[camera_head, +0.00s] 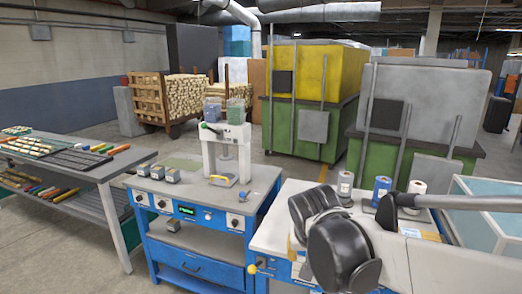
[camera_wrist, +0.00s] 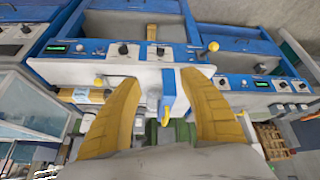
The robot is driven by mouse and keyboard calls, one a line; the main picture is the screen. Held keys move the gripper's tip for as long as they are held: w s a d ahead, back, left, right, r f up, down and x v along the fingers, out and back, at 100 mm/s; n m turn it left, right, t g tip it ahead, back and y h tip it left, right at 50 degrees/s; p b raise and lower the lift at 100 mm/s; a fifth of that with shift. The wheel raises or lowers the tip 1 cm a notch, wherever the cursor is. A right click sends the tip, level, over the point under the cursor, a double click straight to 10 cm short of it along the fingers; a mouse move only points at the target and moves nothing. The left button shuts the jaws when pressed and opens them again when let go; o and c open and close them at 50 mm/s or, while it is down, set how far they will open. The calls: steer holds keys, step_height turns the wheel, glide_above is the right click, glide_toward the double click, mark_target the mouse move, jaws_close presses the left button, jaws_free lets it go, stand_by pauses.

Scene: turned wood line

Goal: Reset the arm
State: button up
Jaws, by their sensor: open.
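My gripper (camera_wrist: 159,80) shows in the wrist view as two yellow fingers, spread wide apart with nothing gripped between them. A blue part (camera_wrist: 168,92) with a yellow end shows in the gap between the fingers, beyond them. My arm (camera_head: 340,240) shows in the head view as black rounded joints and a grey link over the right bench. The fingers cannot be made out in the head view.
A blue workbench (camera_head: 190,205) with a white press (camera_head: 227,150) stands left of my arm. Three small canisters, including a blue one (camera_head: 382,188), stand on the right bench close behind my arm. A glass-sided case (camera_head: 485,215) is at right.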

steer(key=s+d, duration=0.3)
steer(key=s, duration=0.6)
steer(key=s+d+t+y, duration=0.1)
steer(key=s+d, duration=0.3)
steer(key=s, duration=0.4)
steer(key=shift+s+d+f+n, duration=0.15)
steer(key=shift+s+f+n, duration=0.25)
steer(key=shift+f, duration=0.05)
